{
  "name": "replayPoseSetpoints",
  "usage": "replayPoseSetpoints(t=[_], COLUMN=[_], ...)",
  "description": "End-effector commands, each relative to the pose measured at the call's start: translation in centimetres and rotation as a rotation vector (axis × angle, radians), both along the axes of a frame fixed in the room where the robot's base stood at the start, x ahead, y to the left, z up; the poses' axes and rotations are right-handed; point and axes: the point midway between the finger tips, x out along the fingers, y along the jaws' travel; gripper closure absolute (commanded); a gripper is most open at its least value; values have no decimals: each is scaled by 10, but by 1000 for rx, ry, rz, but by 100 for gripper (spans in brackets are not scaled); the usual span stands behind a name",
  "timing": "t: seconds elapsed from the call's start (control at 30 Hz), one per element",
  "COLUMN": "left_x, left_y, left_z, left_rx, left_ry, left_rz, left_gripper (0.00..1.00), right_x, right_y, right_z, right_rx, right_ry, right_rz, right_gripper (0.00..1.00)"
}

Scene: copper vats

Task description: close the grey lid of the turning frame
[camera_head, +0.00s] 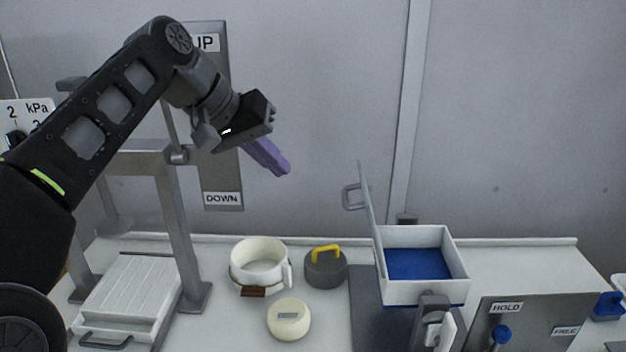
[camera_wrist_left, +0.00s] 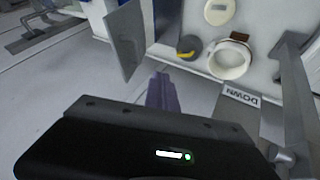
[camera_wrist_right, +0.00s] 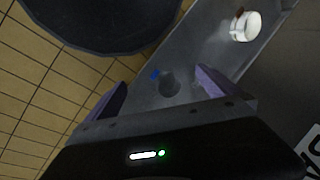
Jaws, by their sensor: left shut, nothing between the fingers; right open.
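The turning frame (camera_head: 424,292) is an open white box with a blue floor, at the right of the head view. Its grey lid (camera_head: 369,215) stands nearly upright along the box's left edge, with a loop handle (camera_head: 352,197) on its left face. The lid also shows as a grey panel in the left wrist view (camera_wrist_left: 126,40). My left gripper (camera_head: 283,168) is shut and empty, in the air left of the lid and above its handle, apart from it. My right gripper (camera_wrist_right: 163,90) is open and empty in the right wrist view and outside the head view.
A white pot (camera_head: 259,265), a dark weight with a yellow handle (camera_head: 326,270) and a cream round lid (camera_head: 289,320) stand left of the box. A grey gantry (camera_head: 180,235) stands over a slatted tray (camera_head: 130,295) at left. A HOLD/FREE panel (camera_head: 530,325) stands at right.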

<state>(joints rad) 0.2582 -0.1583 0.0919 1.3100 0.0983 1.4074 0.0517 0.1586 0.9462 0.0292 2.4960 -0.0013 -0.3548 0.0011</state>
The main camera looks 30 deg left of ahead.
Motion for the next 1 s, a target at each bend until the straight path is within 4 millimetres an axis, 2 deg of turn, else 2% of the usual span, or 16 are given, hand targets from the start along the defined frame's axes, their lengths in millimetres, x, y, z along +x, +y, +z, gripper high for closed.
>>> replayPoseSetpoints(t=[0.23, 0.37, 0.63, 0.8, 1.0], left_x=[13, 25, 55, 66, 71], left_y=[-6, -13, -29, -52, -63], left_z=[-23, -38, -81, -73, -74], left_rx=[-1, -1, -1, 0, -1], left_ry=[2, 5, 4, 1, 1], left_rz=[0, -1, -1, -1, 0], left_gripper=[100, 100, 100, 100, 100], right_x=[1, 1, 1, 1, 1], right_y=[0, 0, 0, 0, 0], right_z=[-17, -14, -13, -3, -2], right_rx=[0, 0, 0, 0, 0], right_ry=[-1, -2, -2, -1, -1], right_rz=[0, -1, -1, 0, 0], right_gripper=[0, 0, 0, 0, 0])
